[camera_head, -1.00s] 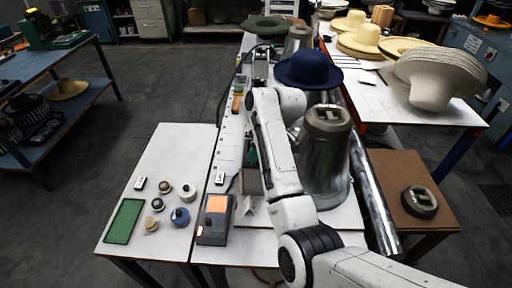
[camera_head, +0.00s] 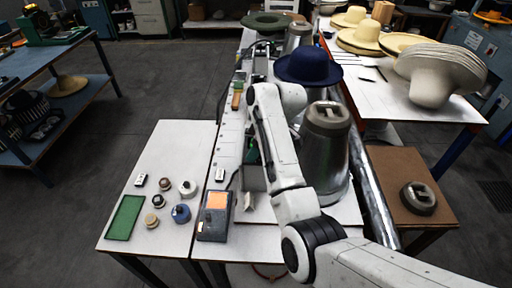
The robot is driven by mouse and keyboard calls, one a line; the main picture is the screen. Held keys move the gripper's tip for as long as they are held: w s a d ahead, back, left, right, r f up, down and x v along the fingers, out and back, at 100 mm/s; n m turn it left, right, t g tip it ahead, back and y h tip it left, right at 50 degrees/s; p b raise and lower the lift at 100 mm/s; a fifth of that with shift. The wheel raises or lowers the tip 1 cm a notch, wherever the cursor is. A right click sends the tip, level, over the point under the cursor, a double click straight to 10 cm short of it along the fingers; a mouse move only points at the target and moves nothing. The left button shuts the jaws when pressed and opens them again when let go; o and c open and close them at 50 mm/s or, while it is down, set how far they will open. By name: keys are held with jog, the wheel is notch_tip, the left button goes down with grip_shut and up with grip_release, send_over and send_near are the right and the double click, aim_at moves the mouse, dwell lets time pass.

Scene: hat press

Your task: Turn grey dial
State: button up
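My arm rises from the lower right and bends above the machine table, to the right of the knobs. I cannot make out my gripper.
A metal hat block (camera_head: 325,155) and navy hat (camera_head: 308,68) stand by my arm. The upper left table (camera_head: 170,145) is clear.

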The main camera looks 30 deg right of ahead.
jog(key=shift+o, duration=0.2)
jog(key=v, duration=1)
jog(key=shift+d+r+p, duration=0.15)
jog(key=shift+r+p, duration=0.2)
jog(key=shift+p, duration=0.1)
jog(key=shift+s, duration=0.1)
